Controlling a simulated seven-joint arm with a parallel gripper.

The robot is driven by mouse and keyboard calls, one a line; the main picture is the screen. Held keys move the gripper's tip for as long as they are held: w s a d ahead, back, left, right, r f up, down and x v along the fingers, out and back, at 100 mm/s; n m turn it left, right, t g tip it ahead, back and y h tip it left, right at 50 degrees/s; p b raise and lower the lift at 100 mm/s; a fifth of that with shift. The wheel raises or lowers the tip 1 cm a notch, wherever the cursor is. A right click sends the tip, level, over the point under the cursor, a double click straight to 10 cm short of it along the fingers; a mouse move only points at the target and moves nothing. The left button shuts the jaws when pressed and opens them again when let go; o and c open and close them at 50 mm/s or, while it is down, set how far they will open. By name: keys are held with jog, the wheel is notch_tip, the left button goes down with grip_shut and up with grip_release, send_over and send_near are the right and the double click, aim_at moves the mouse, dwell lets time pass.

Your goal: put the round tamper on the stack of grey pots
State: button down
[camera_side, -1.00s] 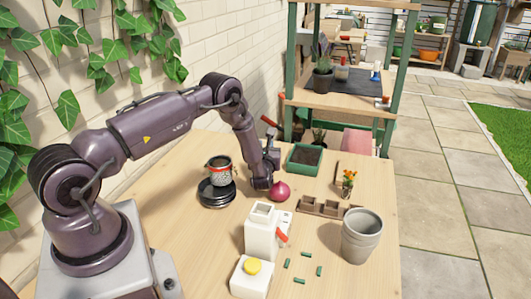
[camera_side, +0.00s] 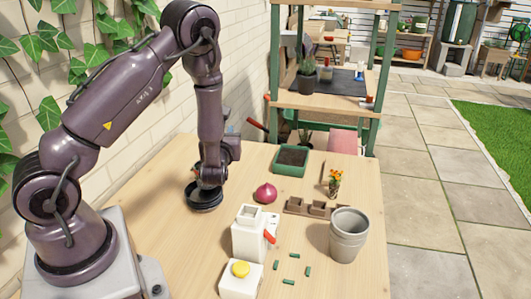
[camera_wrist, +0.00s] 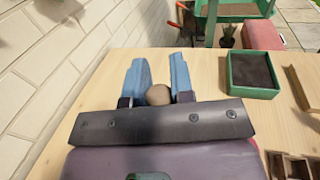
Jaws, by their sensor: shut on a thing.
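The stack of grey pots (camera_side: 348,236) stands upright at the right of the table in the side view, its top open. My gripper (camera_side: 208,184) points down at the dark round saucers (camera_side: 203,203) on the left of the table. In the wrist view my gripper (camera_wrist: 159,66) has its blue fingers shut on a round brown-grey knob (camera_wrist: 158,95), which looks like the handle of the round tamper. The rest of the tamper is hidden below the gripper. I cannot tell whether it touches what is under it. The small pot on the saucers is largely hidden by my gripper.
A brick wall runs along the left.

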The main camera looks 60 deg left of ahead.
jog(key=w+d+r+m+t+h, duration=0.2)
jog(key=w+d+r+t, duration=0.1)
jog(key=d, duration=0.5)
jog(key=w+d+r+m+t+h, duration=0.2)
jog(key=w+d+r+h, duration=0.15)
jog(key=d, duration=0.55)
jog(key=s+d+r+m+t+h, duration=0.1)
jog(key=s+d+r+m+h, duration=0.15)
jog(key=d, duration=0.45)
jog(key=s+d+r+m+t+h, duration=0.1)
jog(key=s+d+r+t, duration=0.15)
jog(key=d, duration=0.45)
send_over(354, 215)
jog(key=shift+g, duration=0.45)
jog(key=shift+f, duration=6.6)
jog(key=shift+f, duration=0.1)
jog(key=c, duration=1)
grip_release()
